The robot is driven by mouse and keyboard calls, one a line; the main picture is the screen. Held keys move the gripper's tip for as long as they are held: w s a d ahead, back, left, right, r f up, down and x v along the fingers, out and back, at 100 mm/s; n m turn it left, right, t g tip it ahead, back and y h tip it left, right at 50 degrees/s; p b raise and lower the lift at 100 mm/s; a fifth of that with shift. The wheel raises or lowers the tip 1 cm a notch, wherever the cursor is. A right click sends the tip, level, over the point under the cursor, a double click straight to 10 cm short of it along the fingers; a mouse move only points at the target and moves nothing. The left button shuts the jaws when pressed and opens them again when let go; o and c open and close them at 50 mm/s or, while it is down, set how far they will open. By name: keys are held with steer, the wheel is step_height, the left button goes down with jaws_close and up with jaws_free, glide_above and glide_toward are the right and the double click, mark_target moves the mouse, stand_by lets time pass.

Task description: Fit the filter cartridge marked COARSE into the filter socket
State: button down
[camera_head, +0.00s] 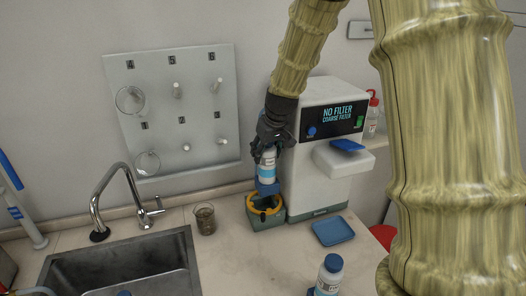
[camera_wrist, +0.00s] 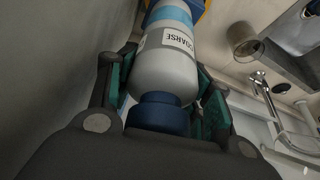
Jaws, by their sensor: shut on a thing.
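My gripper (camera_head: 270,143) is shut on the COARSE filter cartridge (camera_head: 267,168), a white bottle-like cartridge with a light blue band and dark blue ends. In the wrist view, the cartridge (camera_wrist: 166,72) lies between the green finger pads and its label reads COARSE. The filter socket (camera_head: 265,206), a green-grey block with a yellow ring, is attached at the left foot of the white spectrometer (camera_head: 325,150). The cartridge is nearly upright, with its lower blue end right above or just at the ring; I cannot tell whether they touch. The spectrometer screen reads NO FILTER, COARSE FILTER.
A second white cartridge with a blue cap (camera_head: 329,274) stands at the counter front. A blue tray (camera_head: 333,231) lies right of the socket. A glass beaker (camera_head: 205,219) stands left of it, near the sink (camera_head: 125,270) and faucet (camera_head: 120,200). A pegboard (camera_head: 178,110) hangs behind.

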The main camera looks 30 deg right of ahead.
mark_target(267, 165)
steer(key=shift+w+a+f+b, duration=0.35)
steer(key=shift+a+f+b, duration=0.2)
steer(key=shift+f, duration=0.2)
steer(key=shift+s+d+f+b, duration=0.1)
steer(key=shift+s+f+b, duration=0.05)
steer(key=shift+f+b, duration=1.15)
steer(key=shift+f, duration=1.05)
steer(key=shift+f+b, duration=0.75)
steer(key=shift+f, duration=1.45)
steer(key=c, duration=0.5)
jaws_free()
steer(key=shift+c, duration=0.2)
steer(key=shift+v, duration=3.75)
